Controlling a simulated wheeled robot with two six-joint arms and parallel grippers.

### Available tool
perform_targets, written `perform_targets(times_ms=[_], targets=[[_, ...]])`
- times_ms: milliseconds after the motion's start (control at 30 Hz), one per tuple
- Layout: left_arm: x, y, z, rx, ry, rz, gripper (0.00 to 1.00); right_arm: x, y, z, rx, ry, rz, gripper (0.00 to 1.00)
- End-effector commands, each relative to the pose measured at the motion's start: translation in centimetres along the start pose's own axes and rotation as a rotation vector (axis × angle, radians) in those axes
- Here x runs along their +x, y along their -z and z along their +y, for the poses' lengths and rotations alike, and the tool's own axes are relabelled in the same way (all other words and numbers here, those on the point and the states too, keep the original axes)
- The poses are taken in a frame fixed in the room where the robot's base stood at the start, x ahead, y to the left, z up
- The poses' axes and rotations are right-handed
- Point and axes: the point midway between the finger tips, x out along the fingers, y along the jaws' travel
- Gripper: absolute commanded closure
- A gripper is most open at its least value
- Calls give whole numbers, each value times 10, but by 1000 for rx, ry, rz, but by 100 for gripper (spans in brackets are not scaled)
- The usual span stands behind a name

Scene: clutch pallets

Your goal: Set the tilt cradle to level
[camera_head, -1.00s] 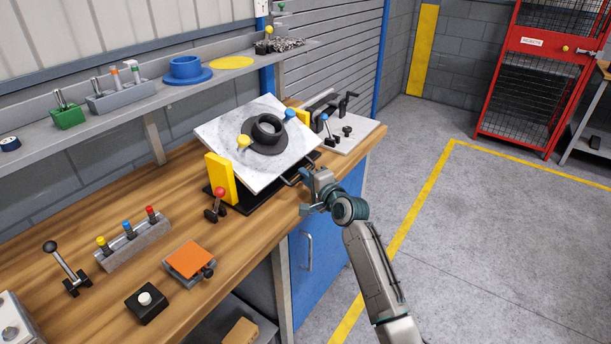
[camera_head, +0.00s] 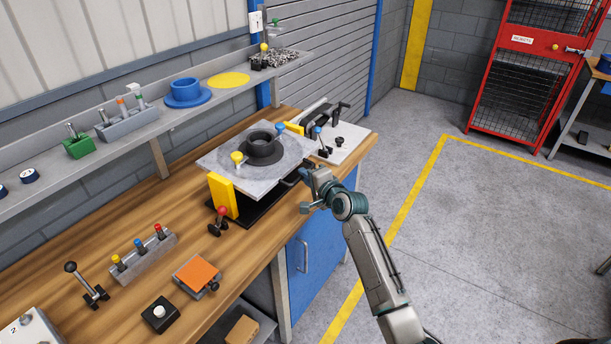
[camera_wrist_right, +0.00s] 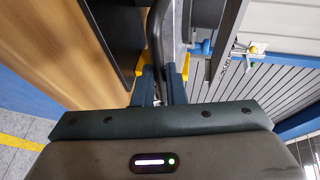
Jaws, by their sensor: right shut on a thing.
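The tilt cradle has a grey-white plate (camera_head: 258,184), yellow end supports (camera_head: 222,197) and a black base (camera_head: 262,210) on the bench. The plate now lies about level; I cannot tell whether it is exactly so. A black ring-shaped part (camera_head: 263,148) sits on it between a yellow-knobbed and a blue-knobbed clamp. My right gripper (camera_head: 304,178) is at the plate's front right edge, shut on the dark handle. In the right wrist view the handle (camera_wrist_right: 154,40) runs up from between the fingers (camera_wrist_right: 160,88). My left gripper is out of view.
A red-knobbed lever (camera_head: 219,221) stands just left of the cradle's front. A grey plate with small clamps (camera_head: 345,150) lies behind right. A shelf (camera_head: 190,122) runs along the back. Open floor (camera_head: 480,240) lies to the right.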

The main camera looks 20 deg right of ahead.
Motion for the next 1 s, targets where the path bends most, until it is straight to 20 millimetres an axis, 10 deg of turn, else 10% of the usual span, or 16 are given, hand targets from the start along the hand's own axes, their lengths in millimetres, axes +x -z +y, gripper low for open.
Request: perform_targets(times_ms=[833, 900, 1000], targets=[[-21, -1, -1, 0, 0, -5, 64, -4, 2, -30, 1, 19, 3, 100], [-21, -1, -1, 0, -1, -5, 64, -4, 2, -29, 1, 18, 3, 76], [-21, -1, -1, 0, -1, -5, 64, -4, 2, -28, 1, 15, 2, 68]])
